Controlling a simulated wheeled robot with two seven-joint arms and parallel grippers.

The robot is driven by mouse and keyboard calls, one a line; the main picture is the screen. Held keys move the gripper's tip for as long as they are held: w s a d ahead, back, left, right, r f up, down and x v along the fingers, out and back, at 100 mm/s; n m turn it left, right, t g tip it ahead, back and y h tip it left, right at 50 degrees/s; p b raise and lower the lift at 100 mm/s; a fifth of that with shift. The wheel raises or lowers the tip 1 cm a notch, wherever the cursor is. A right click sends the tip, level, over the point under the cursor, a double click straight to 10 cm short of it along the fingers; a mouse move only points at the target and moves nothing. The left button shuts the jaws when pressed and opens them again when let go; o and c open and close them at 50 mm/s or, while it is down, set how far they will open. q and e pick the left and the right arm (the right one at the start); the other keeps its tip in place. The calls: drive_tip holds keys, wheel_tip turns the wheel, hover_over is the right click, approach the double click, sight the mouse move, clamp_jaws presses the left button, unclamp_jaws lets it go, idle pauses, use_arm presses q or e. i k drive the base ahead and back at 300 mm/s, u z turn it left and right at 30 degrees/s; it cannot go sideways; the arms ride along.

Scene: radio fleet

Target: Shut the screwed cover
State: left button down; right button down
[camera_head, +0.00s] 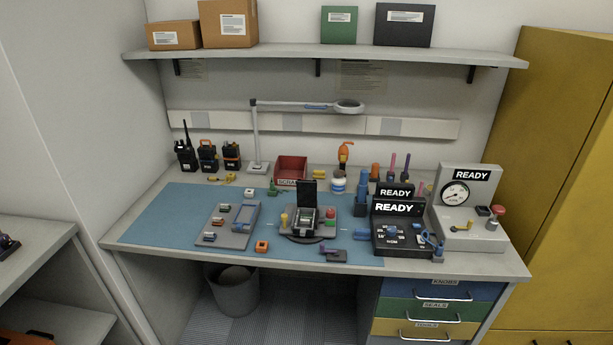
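A small dark device (301,222) sits on a round base (290,238) on the blue mat, near the middle of the bench. A black panel that looks like its cover (307,190) stands upright at the back of the device, so the device looks open. Its inside shows a pale part, too small to make out. Screws on the cover cannot be made out. A yellow-topped piece (284,220) stands at its left and a red and green piece (331,217) at its right. Neither of my grippers is in view.
A grey tray (236,240) with small parts lies left of the device. A small orange block (262,246) and a purple-handled piece (334,254) lie in front. Black and grey READY units (397,209) stand right. A lamp (257,135) and red scrap bin (291,168) stand behind. The left mat is clear.

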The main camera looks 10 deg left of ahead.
sight(306, 190)
drive_tip(key=z, duration=0.3)
drive_tip(key=k, duration=0.25)
drive_tip(key=u, duration=1.5)
drive_tip(key=i, duration=1.35)
drive_tip(key=z, duration=0.7)
